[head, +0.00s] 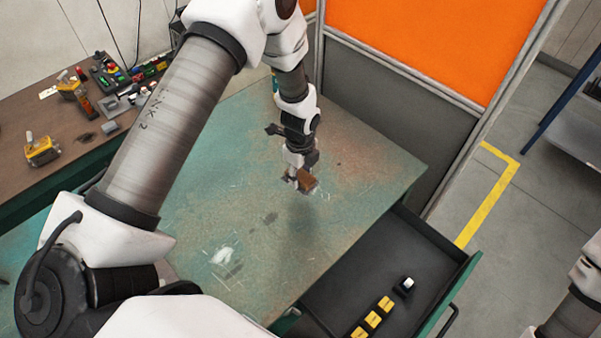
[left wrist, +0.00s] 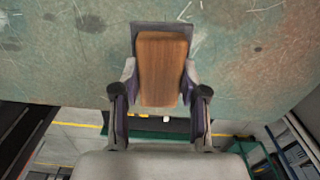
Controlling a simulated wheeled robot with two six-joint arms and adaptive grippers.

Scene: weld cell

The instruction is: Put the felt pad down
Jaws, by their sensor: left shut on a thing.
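My left gripper (head: 300,176) is over the green, worn tabletop (head: 250,225), toward its far right part. It is shut on a small brown block-like piece, which I take to be the felt pad (head: 308,183). In the left wrist view the felt pad (left wrist: 162,68) sits between the two fingers of the left gripper (left wrist: 160,85), brown with rounded corners. A soft shadow lies on the tabletop below the gripper, so the pad looks held above the surface. My right gripper is not in view; only part of that arm shows at the lower right.
An open black drawer (head: 425,240) at the front right holds several yellow blocks (head: 373,319) and a black-and-white item (head: 404,286). A brown bench (head: 60,150) at left carries tools and parts. An orange screen (head: 420,40) stands behind the table. The tabletop around the gripper is clear.

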